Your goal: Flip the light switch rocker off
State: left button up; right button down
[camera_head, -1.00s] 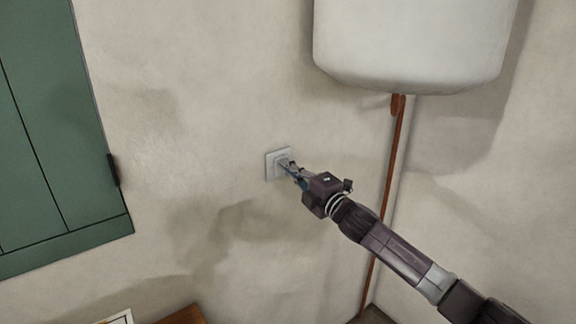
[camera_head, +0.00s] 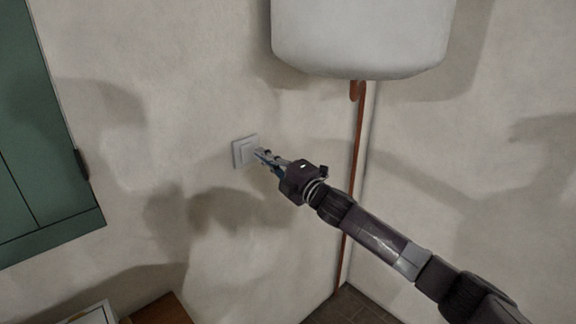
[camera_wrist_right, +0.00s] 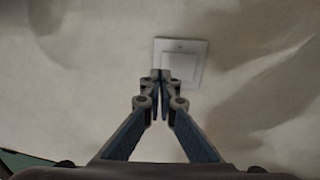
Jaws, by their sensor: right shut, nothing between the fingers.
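The light switch is a pale square plate (camera_head: 240,152) with a raised rocker in its middle, fixed to the wall. My right gripper (camera_head: 259,153) is shut and empty, with its fingertips at the right side of the switch. In the right wrist view the switch plate (camera_wrist_right: 196,52) lies just beyond the fingertips (camera_wrist_right: 160,76), which overlap the lower left of its rocker. I cannot tell whether the tips touch it. The rocker's tilt is too small to make out. My left gripper is not in view.
A white tank (camera_head: 360,35) hangs on the wall above right, with a reddish-brown pipe (camera_head: 357,160) running down from it. A green cabinet (camera_head: 35,170) is at the left. Wooden furniture (camera_head: 160,310) stands at the lower left. The wall around the switch is clear.

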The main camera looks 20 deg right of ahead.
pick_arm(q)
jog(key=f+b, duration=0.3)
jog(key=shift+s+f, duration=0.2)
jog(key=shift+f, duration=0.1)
pick_arm(e)
jog(key=r+v, duration=0.2)
jog(key=v, duration=0.7)
jog(key=shift+s+d, duration=0.1)
jog(key=shift+s, duration=0.05)
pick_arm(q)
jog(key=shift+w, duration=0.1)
